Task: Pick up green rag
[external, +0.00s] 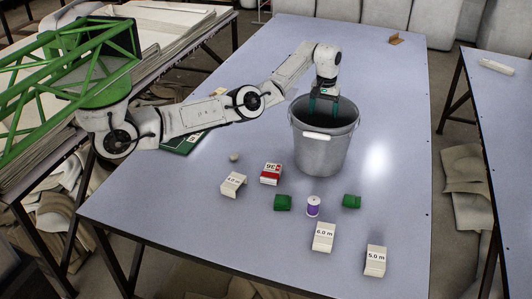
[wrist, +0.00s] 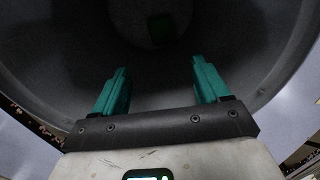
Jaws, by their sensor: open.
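Two small green rags lie on the table in the external view, one left of the purple spool (external: 283,202) and one right of it (external: 352,201). My gripper (external: 324,104) points down at the mouth of the grey bucket (external: 322,152), away from both rags. In the wrist view my gripper (wrist: 160,85) has its two teal fingers apart with nothing between them. Beyond the fingers is the dark inside of the bucket (wrist: 60,60). A dark green patch (wrist: 161,30) shows deep in it; it looks like a green rag at the bottom, but it is dim.
A purple spool (external: 313,206), a red-and-white box (external: 271,174), a small pale ball (external: 234,157) and white labelled blocks (external: 324,237) stand on the table (external: 170,210) in front of the bucket. The bucket's walls surround the fingers. The table's right side is clear.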

